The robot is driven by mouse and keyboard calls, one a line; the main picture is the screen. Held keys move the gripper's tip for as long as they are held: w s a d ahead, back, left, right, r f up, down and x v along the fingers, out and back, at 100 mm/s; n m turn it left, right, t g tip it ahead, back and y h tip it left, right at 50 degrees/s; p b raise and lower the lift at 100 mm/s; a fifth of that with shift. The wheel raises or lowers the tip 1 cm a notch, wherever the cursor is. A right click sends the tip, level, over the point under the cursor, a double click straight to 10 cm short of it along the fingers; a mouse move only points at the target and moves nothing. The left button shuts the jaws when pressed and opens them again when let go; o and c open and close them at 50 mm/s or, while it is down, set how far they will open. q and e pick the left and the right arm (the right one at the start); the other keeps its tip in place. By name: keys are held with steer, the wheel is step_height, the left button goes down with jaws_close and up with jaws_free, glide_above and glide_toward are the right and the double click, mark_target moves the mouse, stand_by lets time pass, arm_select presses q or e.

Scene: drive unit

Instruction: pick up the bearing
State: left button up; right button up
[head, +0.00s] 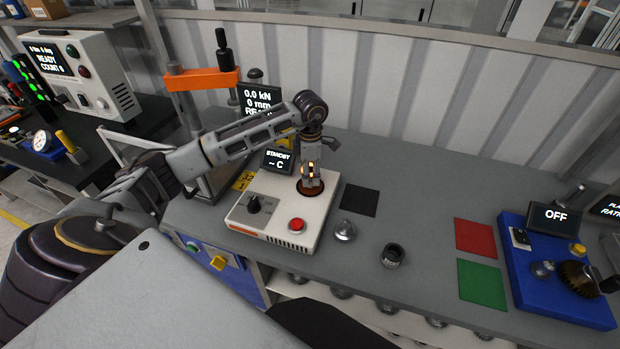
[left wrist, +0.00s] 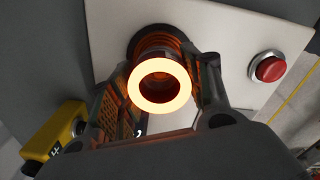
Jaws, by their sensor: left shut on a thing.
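The bearing (left wrist: 160,108) is a bright, orange-white glowing ring with a dark hole in the left wrist view. My left gripper (left wrist: 166,84) is shut on it, one finger on each side. In the head view the left gripper (head: 311,180) points down over the brown round spot on the white heater (head: 268,222). The glow of the bearing (head: 311,171) shows between its fingers. I cannot tell whether the bearing touches the heater. The heater's display (head: 279,161) reads STANDBY and "– C". My right gripper is not in view.
A press with an orange crossbar (head: 202,79) stands behind. Black (head: 359,200), red (head: 475,238) and green (head: 481,285) pads, a metal part (head: 345,231) and a dark ring (head: 393,255) lie right. A blue unit (head: 555,300) is far right.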

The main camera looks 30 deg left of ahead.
arm_select(q)
step_height(320, 180, up, 7)
steer(key=shift+r+b, duration=0.1)
steer(key=shift+b, duration=0.4)
steer(key=shift+a+r+p, duration=0.2)
steer(key=shift+r+p, duration=0.1)
steer(key=shift+p, duration=0.05)
stand_by(0.5)
steer(key=shift+f, duration=0.1)
